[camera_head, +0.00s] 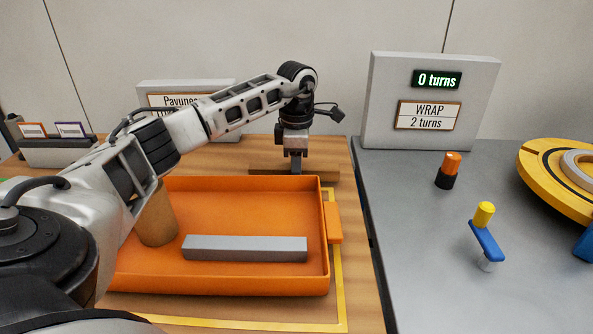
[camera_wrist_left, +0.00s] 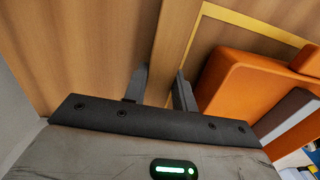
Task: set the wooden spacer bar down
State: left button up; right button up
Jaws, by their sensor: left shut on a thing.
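The wooden spacer bar (camera_head: 265,168) lies level behind the orange tray, its long side running left to right in the head view. My left gripper (camera_head: 296,166) points down and is shut on the bar near its middle. In the left wrist view the bar (camera_wrist_left: 177,38) passes between the two fingers of the gripper (camera_wrist_left: 162,80). The bar is at or very close to the wooden table top; I cannot tell whether it touches. My right gripper is not in view.
The orange tray (camera_head: 325,240) holds a grey bar (camera_head: 245,248) and a brown cylinder (camera_head: 158,220). A yellow outline (camera_head: 342,290) surrounds it. A sign panel (camera_head: 150,92) stands behind. On the right, a grey table (camera_head: 410,230) carries a crank handle (camera_head: 487,240) and yellow turntable (camera_head: 540,170).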

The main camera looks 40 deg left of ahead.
pick_arm(q)
jog(key=shift+f, duration=0.5)
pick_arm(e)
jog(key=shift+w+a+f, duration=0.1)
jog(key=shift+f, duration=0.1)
pick_arm(q)
jog(key=shift+f, duration=0.15)
jog(key=o, duration=1)
jog(key=shift+o, duration=0.2)
notch_tip(320, 180, up, 12)
jog(key=p, duration=0.2)
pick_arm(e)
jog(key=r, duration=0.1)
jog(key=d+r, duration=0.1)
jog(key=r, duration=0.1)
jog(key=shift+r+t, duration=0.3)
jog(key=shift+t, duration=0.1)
pick_arm(q)
jog(key=shift+r, duration=0.25)
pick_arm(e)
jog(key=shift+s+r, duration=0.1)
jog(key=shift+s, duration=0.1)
